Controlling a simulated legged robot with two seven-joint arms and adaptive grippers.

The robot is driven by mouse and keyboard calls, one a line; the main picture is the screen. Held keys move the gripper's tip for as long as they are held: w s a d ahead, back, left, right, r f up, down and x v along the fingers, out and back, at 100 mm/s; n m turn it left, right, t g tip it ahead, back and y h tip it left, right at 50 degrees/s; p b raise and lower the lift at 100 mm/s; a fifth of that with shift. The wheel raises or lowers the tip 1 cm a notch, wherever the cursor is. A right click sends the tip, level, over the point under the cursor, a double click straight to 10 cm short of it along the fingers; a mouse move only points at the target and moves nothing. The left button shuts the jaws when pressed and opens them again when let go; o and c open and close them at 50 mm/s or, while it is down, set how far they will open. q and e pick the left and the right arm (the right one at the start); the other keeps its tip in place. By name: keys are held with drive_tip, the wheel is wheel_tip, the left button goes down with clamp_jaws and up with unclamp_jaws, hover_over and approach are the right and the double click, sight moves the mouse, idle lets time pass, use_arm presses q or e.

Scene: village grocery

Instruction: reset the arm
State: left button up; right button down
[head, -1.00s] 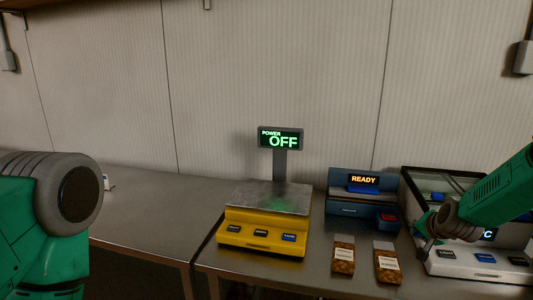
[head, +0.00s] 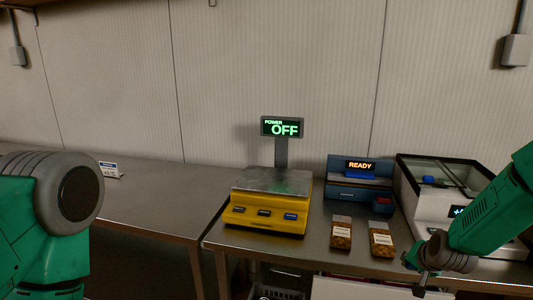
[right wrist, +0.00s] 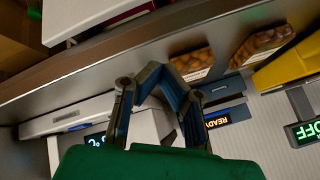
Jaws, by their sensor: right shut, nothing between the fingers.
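My right gripper (head: 418,278) is shut and empty, low at the front edge of the counter, in front of the white-fronted machine. In the right wrist view, its blue-grey fingers (right wrist: 153,72) come together at the tips with nothing between them. The counter edge and two nut packets lie beyond the fingers in that view. Of my left arm, only a green link with a grey joint shows at the left of the head view; its gripper is out of view.
A yellow scale (head: 264,217) with a display reading POWER OFF (head: 282,127) stands on the counter. A blue READY device (head: 357,185), two nut packets (head: 341,233) (head: 381,239) and a white-fronted machine (head: 440,222) stand to its right. The left counter (head: 150,200) is mostly clear.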

drive_tip(key=s+a+f+n+g+b, duration=0.2)
drive_tip(key=s+a+f, duration=0.2)
drive_tip(key=s+f, duration=0.45)
drive_tip(key=s+a+f+n+g+b, duration=0.1)
drive_tip(key=s+a+f+n+b, duration=0.15)
drive_tip(key=s+f, duration=0.6)
drive_tip(key=s+a+f+n+g+b, duration=0.2)
drive_tip(key=s, duration=1.1)
drive_tip(key=s+a+f+n+g+y+b, duration=0.1)
drive_tip(key=s+a+n+g+b, duration=0.1)
drive_tip(key=s, duration=1.1)
drive_tip(key=shift+a+f+n, duration=0.15)
drive_tip(key=shift+f+n, duration=0.2)
drive_tip(key=shift+n, duration=0.1)
drive_tip(key=shift+s, duration=0.1)
